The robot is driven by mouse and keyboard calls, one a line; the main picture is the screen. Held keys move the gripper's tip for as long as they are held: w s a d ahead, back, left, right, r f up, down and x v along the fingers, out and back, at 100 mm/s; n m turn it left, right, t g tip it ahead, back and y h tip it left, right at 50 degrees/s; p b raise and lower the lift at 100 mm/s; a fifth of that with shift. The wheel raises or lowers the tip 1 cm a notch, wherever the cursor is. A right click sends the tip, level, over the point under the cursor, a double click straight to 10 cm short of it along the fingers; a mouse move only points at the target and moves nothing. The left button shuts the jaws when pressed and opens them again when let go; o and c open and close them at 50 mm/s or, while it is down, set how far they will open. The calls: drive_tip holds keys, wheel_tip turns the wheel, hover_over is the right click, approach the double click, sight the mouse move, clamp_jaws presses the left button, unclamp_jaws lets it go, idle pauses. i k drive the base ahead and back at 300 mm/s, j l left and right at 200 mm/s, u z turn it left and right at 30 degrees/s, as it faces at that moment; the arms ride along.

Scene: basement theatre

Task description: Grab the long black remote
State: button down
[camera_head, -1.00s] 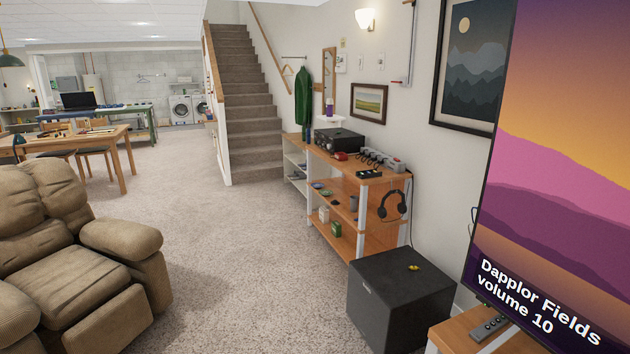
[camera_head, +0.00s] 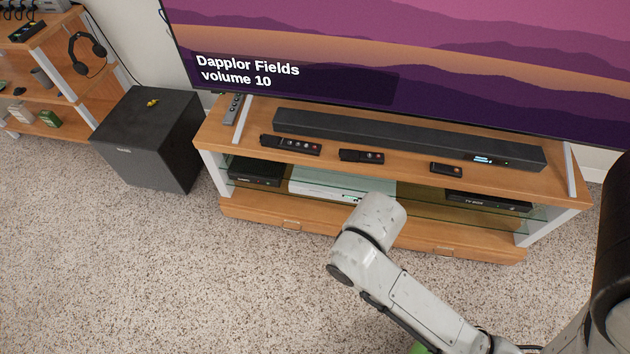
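A long black remote (camera_head: 290,145) with several coloured buttons lies on the wooden TV stand (camera_head: 412,167), left of centre along the front edge. A shorter black remote (camera_head: 361,156) lies to its right, and a small one (camera_head: 446,168) lies further right. A dark grey remote (camera_head: 232,108) lies at the stand's left end. My arm reaches up from the lower right, below and to the right of the long black remote. My gripper does not show in this view.
A soundbar (camera_head: 400,138) runs behind the remotes, under the large TV (camera_head: 420,60). A black subwoofer (camera_head: 150,140) stands left of the stand. Boxes sit on the lower shelf. Carpet (camera_head: 200,270) in front of the stand is clear at the left.

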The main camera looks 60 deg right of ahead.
sight(282, 144)
drive_tip(key=i+l, duration=0.15)
drive_tip(key=i, duration=0.5)
drive_tip(key=i+l, duration=0.15)
drive_tip(key=i, duration=0.5)
